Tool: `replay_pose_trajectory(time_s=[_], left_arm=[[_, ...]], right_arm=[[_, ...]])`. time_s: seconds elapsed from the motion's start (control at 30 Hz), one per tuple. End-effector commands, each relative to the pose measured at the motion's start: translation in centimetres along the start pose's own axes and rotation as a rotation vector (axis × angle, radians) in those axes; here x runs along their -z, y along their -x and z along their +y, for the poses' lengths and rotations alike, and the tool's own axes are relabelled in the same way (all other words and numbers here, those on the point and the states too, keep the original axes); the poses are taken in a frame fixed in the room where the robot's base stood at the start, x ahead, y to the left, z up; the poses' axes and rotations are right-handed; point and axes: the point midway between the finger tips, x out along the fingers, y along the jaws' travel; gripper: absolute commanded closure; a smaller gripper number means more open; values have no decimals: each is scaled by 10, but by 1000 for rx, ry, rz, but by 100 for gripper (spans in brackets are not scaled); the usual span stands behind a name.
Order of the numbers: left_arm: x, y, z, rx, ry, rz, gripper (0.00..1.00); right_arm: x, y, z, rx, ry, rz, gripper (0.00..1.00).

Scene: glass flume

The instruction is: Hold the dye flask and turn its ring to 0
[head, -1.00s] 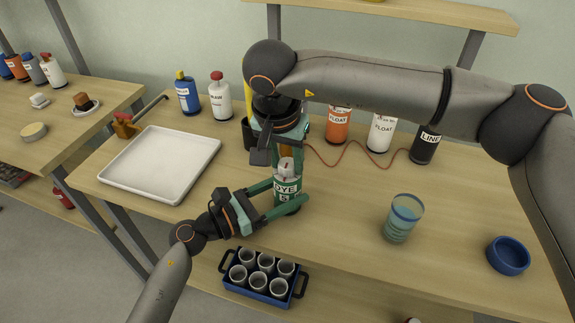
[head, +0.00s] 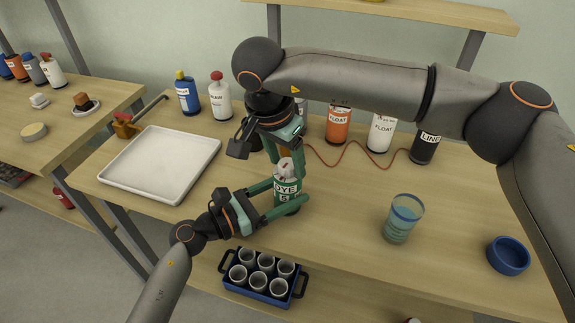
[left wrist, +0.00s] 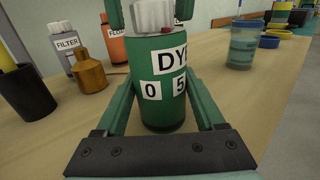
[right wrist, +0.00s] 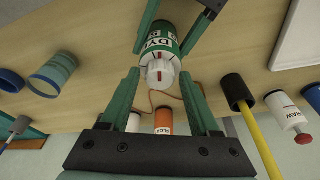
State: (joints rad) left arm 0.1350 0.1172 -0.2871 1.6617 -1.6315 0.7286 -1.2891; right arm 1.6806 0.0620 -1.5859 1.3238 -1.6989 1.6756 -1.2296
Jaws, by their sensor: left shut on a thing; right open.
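The green dye flask (head: 287,188) stands upright on the table; it also shows in the left wrist view (left wrist: 160,62) with DYE, 0 and 5 labels. My left gripper (head: 288,197) is shut around its body from the front left. The white ring (right wrist: 160,72) on top has a red mark, which also shows in the left wrist view near the right side of the ring (left wrist: 151,14). My right gripper (right wrist: 160,82) is open above the flask, its fingers on either side of the ring with gaps visible.
A white tray (head: 135,178) lies to the left. A blue-banded cup (head: 402,222) and a blue bowl (head: 508,256) stand to the right. Float bottles (head: 338,126) and a black line bottle (head: 424,146) stand behind. A blue rack of cups (head: 262,292) is at the front, below the tabletop.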

Motion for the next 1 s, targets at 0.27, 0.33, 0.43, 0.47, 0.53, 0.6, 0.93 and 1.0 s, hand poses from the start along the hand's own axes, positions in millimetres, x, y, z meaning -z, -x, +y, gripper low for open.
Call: replay_pose_trajectory(time_s=[0.27,0.33,0.43,0.47,0.53,0.6,0.93,1.0], left_arm=[[1,0,0,1,1,2,93],[1,0,0,1,1,2,93],[1,0,0,1,1,2,93],[1,0,0,1,1,2,93],[1,0,0,1,1,2,93],[1,0,0,1,1,2,93],[1,0,0,0,1,1,93],[1,0,0,0,1,1,93]], right_arm=[[0,0,2,63,243,-1,38],[1,0,2,89,345,-1,38],[1,-1,2,126,483,-2,38],[1,0,3,136,525,-2,38],[1,-1,3,161,618,-2,38],[1,0,3,182,706,-2,38],[1,0,3,218,851,-1,38],[1,-1,3,218,850,-1,38]])
